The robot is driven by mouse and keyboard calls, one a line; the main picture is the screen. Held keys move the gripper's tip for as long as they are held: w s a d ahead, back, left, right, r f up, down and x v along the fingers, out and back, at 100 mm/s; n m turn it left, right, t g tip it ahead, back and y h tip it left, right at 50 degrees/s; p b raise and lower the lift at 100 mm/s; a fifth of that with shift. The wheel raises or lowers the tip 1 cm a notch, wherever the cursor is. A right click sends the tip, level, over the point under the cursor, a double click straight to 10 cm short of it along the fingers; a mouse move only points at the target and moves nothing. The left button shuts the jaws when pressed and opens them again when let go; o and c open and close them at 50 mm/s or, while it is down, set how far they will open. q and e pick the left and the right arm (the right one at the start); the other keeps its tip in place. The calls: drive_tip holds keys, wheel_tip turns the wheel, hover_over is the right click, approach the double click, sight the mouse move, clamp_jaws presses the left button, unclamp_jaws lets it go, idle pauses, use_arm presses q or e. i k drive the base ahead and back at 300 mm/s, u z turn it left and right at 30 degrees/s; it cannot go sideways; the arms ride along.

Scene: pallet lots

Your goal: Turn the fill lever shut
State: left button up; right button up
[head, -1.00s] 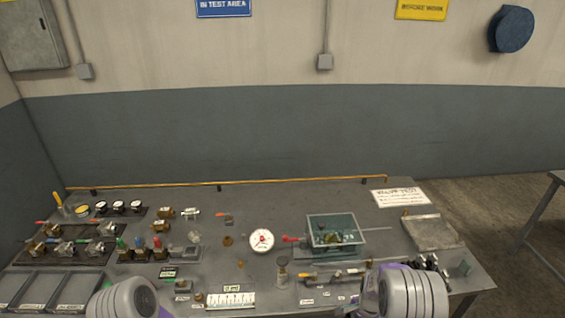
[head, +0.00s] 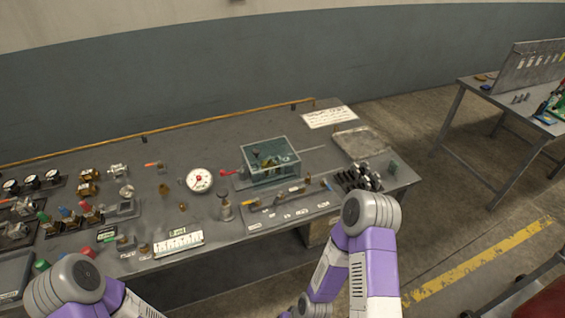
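A red lever (head: 228,173) sticks out from the left side of a clear-walled teal tank (head: 270,160) on the grey bench. It may be the fill lever, but I cannot read a label on it. A round white gauge (head: 199,181) stands just left of the lever. A smaller red-handled piece (head: 152,164) lies farther left. Parts of both my arms show at the lower edge, but neither gripper is in view. Nothing of mine is seen touching the lever.
A white scale plate (head: 178,242) lies near the front edge, with several coloured valves (head: 88,212) to the left. A flat tray (head: 362,142) and dark fittings (head: 358,177) are at the bench's right. A second table (head: 510,100) stands beyond open floor.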

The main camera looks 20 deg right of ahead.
sight(324, 179)
drive_tip(key=u, duration=0.05)
drive_tip(key=k, duration=0.5)
drive_tip(key=z, duration=0.95)
drive_tip(key=i, duration=1.3)
drive_tip(key=u, duration=0.55)
